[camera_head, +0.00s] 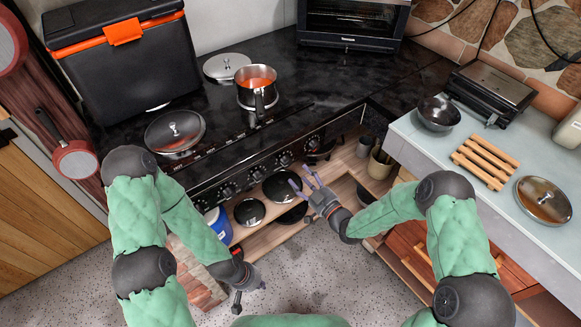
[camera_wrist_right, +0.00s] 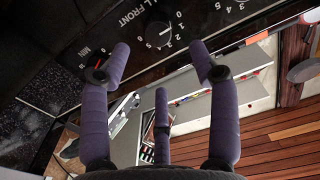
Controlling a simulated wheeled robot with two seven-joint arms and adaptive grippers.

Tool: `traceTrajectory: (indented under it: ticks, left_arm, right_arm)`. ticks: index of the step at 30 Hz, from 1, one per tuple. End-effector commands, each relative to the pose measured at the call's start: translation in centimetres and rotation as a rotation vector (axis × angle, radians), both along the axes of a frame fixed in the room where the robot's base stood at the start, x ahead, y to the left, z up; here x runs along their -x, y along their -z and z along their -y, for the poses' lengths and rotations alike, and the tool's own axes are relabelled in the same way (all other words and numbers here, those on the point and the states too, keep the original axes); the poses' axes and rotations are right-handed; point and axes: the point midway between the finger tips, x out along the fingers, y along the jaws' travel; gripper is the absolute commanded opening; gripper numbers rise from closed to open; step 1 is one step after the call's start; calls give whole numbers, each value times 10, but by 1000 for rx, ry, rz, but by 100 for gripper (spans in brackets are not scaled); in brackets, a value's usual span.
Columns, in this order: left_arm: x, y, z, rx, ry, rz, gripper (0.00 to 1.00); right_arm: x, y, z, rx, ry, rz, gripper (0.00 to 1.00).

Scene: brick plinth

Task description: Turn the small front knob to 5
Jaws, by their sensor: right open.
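The small front knob (camera_wrist_right: 158,33) is black and round. It shows at the top of the right wrist view, beside white numbers and lettering ending in "LL FRONT". My right gripper (camera_wrist_right: 160,55) is open, its purple fingers spread. The knob lies beyond and between the two upper fingertips, with no clear contact. In the head view my right gripper (camera_head: 304,180) is in front of the stove's knob row, empty. My left gripper (camera_head: 248,289) hangs low over the floor, away from the stove; its fingers are too small to read. The knob's exact setting is unclear.
The black stove (camera_head: 300,70) carries a pot of red food (camera_head: 257,88) and a lidded pan (camera_head: 175,132). Another knob (camera_wrist_right: 95,75) marked MIN sits to the left in the wrist view. Pans (camera_head: 250,211) stand on the shelf below. A grey counter (camera_head: 430,150) is at right.

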Motion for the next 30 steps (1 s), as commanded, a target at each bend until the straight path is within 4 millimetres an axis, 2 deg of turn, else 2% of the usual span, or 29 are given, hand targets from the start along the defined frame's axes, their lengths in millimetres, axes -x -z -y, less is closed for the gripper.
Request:
traceTrajectory:
  ticks: [6, 12, 25, 30]
  left_arm:
    - [0, 12, 0, 0, 1, 0, 0]
    - [0, 18, 0, 0, 1, -1, 0]
    - [0, 19, 0, 0, 1, -1, 0]
    - [0, 19, 0, 0, 1, -1, 0]
  right_arm:
    - [-32, 2, -24, 0, -2, 1, 61]
    - [-51, 2, -37, 1, -1, 1, 61]
    - [-57, 0, -41, -1, 2, -2, 61]
    - [-57, 0, -41, -1, 1, -2, 13]
